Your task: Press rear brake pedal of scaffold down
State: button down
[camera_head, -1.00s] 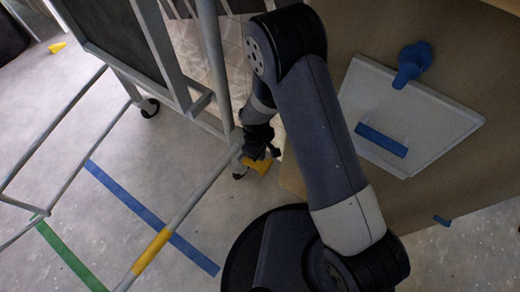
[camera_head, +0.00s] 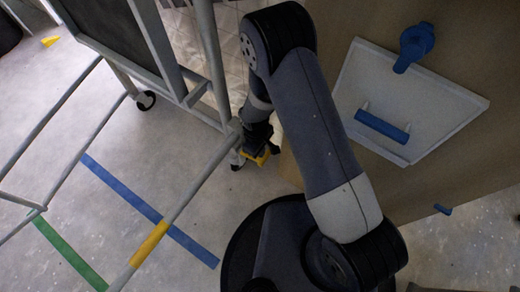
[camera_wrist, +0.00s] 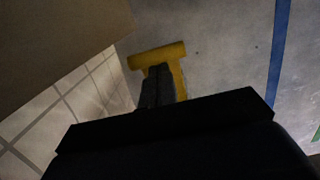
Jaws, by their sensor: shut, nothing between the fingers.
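The yellow brake pedal (camera_head: 262,156) is at the foot of the scaffold's near post, just above a caster. It also shows in the wrist view as a yellow T-shaped piece (camera_wrist: 160,55). My gripper (camera_head: 257,146) is right over the pedal in the head view. In the wrist view my shut fingers (camera_wrist: 157,86) overlap the pedal's stem, with nothing between them. I cannot tell whether they touch it. The grey tubular scaffold (camera_head: 196,185) has a yellow band on its lower rail. Another yellow pedal-like piece (camera_head: 50,41) shows far left.
A brown panel with a white plate (camera_head: 440,105), a blue handle (camera_head: 382,126) and a blue knob (camera_head: 416,42) stands close on the right of my arm. Blue tape (camera_head: 125,196) and green tape (camera_head: 68,252) mark the open floor at left.

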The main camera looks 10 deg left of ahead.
aim_at(266, 158)
jog(key=shift+s+d+f+b, duration=0.15)
jog(key=shift+d+f+b, duration=0.3)
jog(key=shift+f, duration=0.2)
jog(key=shift+s+d+f+b, duration=0.15)
jog(key=shift+d+f+b, duration=0.15)
jog(key=shift+f+b, duration=0.25)
jog(key=shift+s+d+f+b, duration=0.1)
jog(key=shift+d+f+b, duration=0.2)
jog(key=shift+f+b, duration=0.35)
jog(key=shift+s+d+f+b, duration=0.1)
jog(key=shift+d+f+b, duration=0.05)
jog(key=shift+f+b, duration=0.6)
jog(key=shift+d+f+b, duration=0.1)
jog(key=shift+f+b, duration=0.3)
jog(key=shift+f, duration=0.55)
